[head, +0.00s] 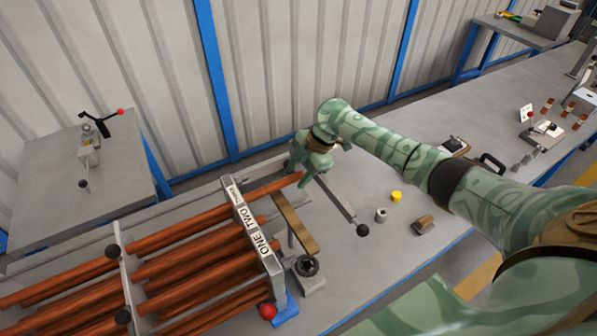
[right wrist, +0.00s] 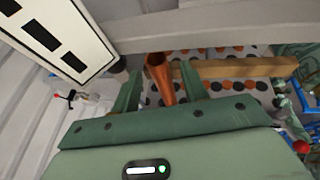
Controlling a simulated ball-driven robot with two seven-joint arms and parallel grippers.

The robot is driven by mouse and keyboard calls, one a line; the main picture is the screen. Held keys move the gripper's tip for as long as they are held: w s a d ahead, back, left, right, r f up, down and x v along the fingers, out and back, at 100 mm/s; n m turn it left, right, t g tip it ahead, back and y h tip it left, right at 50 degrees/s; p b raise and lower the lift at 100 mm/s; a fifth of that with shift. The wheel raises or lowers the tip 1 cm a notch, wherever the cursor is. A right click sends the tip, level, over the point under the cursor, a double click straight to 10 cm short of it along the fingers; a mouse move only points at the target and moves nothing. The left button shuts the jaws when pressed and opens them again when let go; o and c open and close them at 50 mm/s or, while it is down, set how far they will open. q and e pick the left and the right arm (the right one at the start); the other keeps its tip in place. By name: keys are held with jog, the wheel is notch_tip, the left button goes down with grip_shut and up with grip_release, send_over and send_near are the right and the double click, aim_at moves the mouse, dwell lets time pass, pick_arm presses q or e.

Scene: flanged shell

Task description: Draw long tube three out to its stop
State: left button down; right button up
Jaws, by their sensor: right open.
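Long tube three (head: 272,188) is a copper-coloured tube that sticks out past the label plate (head: 240,215) beside the word THREE, farthest from me. Its open end also shows in the right wrist view (right wrist: 160,72). My right gripper (head: 302,172) is at the tube's protruding end with its jaws open. In the right wrist view the tube end lies between the two green fingers (right wrist: 160,88), with a gap on each side. Whether a finger touches it cannot be told. The labels TWO and ONE stand nearer me on the plate. My left gripper is not in view.
A brass-coloured bar (head: 295,222) stands just in front of the plate. A black-knobbed lever (head: 345,205) lies right of my gripper. A yellow cap (head: 396,196) and small parts stand on the bench. Several more tubes (head: 185,270) fill the rack.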

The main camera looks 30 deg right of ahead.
jog(key=p+v, duration=0.2)
jog(key=v, duration=1.4)
jog(key=shift+d, duration=0.15)
